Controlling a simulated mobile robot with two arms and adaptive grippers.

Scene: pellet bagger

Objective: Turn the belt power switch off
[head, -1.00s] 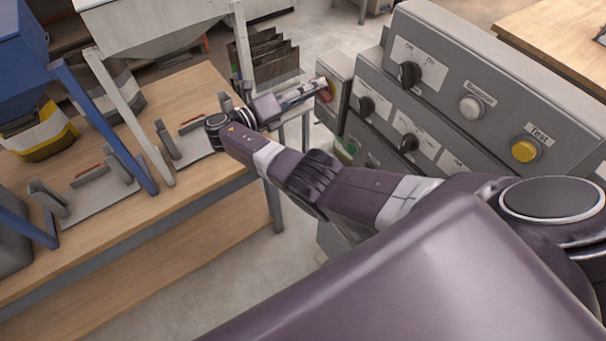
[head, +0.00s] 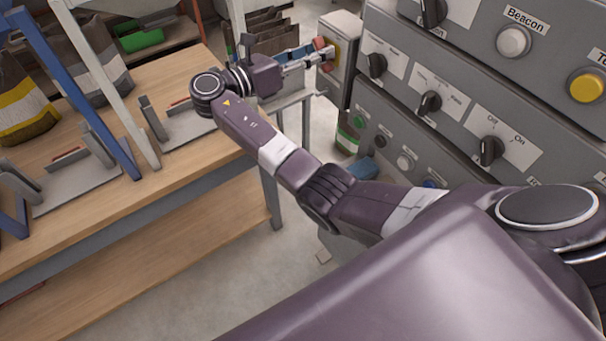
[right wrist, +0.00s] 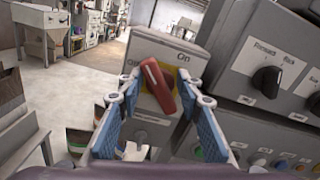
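The belt power switch is a red handle on a yellow plate on a grey box (right wrist: 150,48), with "Off" marked on the left and "On" at the upper right. The red handle (right wrist: 160,88) slants from upper left to lower right in the right wrist view. My right gripper (right wrist: 160,99) is open, its blue-padded fingers on either side of the handle; I cannot tell whether they touch it. In the head view my right gripper (head: 308,57) reaches the grey box (head: 343,45) from the left, partly covering the switch. My left gripper is not in view.
A grey control panel (head: 455,80) with black knobs and a yellow button (head: 586,85) stands close to the right of the box. A wooden bench (head: 180,142) with metal holders lies to the left.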

